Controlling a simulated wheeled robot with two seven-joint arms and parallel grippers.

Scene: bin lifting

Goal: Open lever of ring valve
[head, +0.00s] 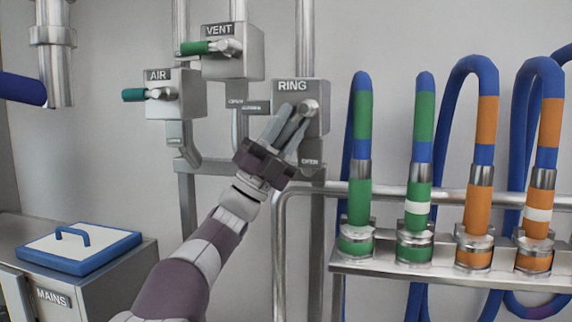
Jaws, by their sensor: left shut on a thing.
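The ring valve box (315,92) is a grey block labelled RING, right of the other two valves. My left arm comes up from the bottom, and my left gripper (291,124) is at the lower front of this box. It is shut on the ring valve's lever, which it mostly hides; only the metal hub (309,106) shows clearly. I cannot tell the lever's exact angle. My right gripper is not in view.
The vent valve (240,62) and air valve (180,105), each with a green lever pointing left, are up and left. Several coloured hoses stand on a metal rack (450,275) at the right. A MAINS cabinet (120,275) with a blue-edged lid is lower left.

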